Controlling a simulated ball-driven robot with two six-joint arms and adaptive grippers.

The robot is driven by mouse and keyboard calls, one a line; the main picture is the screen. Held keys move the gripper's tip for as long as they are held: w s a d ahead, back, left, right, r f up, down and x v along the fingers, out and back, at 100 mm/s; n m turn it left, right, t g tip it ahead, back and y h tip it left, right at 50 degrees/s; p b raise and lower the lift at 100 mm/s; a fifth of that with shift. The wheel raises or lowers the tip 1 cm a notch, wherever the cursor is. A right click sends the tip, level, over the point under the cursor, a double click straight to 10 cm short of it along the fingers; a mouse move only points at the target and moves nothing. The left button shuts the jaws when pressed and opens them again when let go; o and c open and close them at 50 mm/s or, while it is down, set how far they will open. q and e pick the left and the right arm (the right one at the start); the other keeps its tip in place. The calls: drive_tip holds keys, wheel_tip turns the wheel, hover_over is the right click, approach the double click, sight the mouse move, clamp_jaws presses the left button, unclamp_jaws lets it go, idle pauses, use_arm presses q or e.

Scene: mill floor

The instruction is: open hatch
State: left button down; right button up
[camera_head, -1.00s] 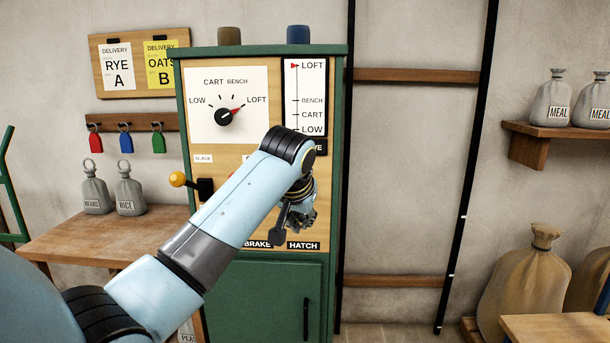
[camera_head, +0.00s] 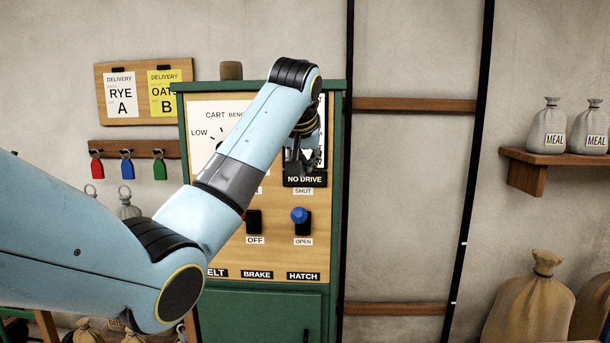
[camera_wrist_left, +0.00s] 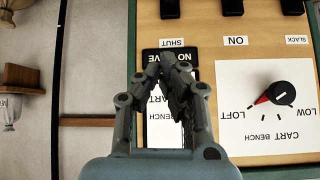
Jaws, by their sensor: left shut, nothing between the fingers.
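The hatch control on the green-framed panel (camera_head: 260,262) is a lever with a blue knob (camera_head: 299,214) on a black mount. It sits between a SHUT label (camera_head: 303,191) above and an OPEN label (camera_head: 303,242) below, over the HATCH sign (camera_head: 303,276). I cannot tell firmly which way the lever is set. My left gripper (camera_head: 301,168) is shut and empty, above the knob and apart from it, in front of the NO DRIVE plate. In the wrist view its fingertips (camera_wrist_left: 178,62) meet before that plate; the SHUT label (camera_wrist_left: 172,42) shows beyond them. My right gripper is not in view.
My left arm covers part of the dial, which shows in the wrist view (camera_wrist_left: 275,100), and of the brake control (camera_head: 254,222). A black-railed ladder-like frame (camera_head: 415,105) stands right of the panel. Meal sacks (camera_head: 548,127) sit on a right shelf.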

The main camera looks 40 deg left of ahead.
sight(301, 219)
use_arm(q)
wheel_tip(301, 219, down, 8)
drive_tip(key=w+a+p, duration=0.1)
drive_tip(key=p, duration=0.1)
drive_tip(key=shift+w, duration=0.4)
drive_tip(key=shift+s, duration=0.1)
